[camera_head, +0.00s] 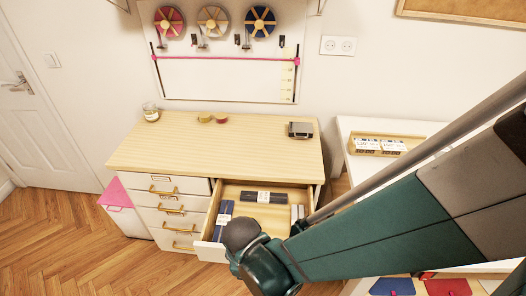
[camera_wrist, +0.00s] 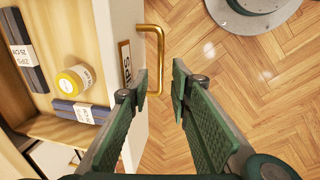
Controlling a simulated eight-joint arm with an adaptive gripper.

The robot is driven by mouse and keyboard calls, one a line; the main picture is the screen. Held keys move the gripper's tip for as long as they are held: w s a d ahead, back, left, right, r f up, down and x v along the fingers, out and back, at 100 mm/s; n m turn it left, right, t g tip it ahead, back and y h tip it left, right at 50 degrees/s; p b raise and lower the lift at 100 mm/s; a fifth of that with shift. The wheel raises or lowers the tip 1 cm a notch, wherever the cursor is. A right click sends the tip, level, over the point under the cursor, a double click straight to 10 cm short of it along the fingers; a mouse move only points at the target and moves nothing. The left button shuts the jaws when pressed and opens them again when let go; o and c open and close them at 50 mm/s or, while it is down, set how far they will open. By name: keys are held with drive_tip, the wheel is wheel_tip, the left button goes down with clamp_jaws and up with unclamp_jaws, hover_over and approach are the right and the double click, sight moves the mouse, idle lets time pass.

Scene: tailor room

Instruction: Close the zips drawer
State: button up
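The zips drawer (camera_head: 285,188) is pulled well out at the upper right of the wooden-topped cabinet. In the wrist view its white front (camera_wrist: 126,14) bears a label ending in "IPS" and a brass handle (camera_wrist: 160,45). Inside lie dark labelled bundles (camera_wrist: 30,62) and a yellow-lidded jar (camera_wrist: 75,80). My gripper (camera_wrist: 159,92) is open, with a gap between its fingers. The handle's near end shows in that gap; I cannot tell whether a finger touches it.
The cabinet top (camera_head: 190,135) holds a glass jar (camera_head: 151,112), small round tins and a dark box (camera_head: 300,130). A white table (camera_head: 345,125) stands at right. Floor in front is clear.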

drive_tip(key=shift+w+f+b, duration=0.2)
drive_tip(key=shift+f+b, duration=0.1)
drive_tip(key=shift+f, duration=0.75)
drive_tip(key=shift+c, duration=0.3)
clamp_jaws()
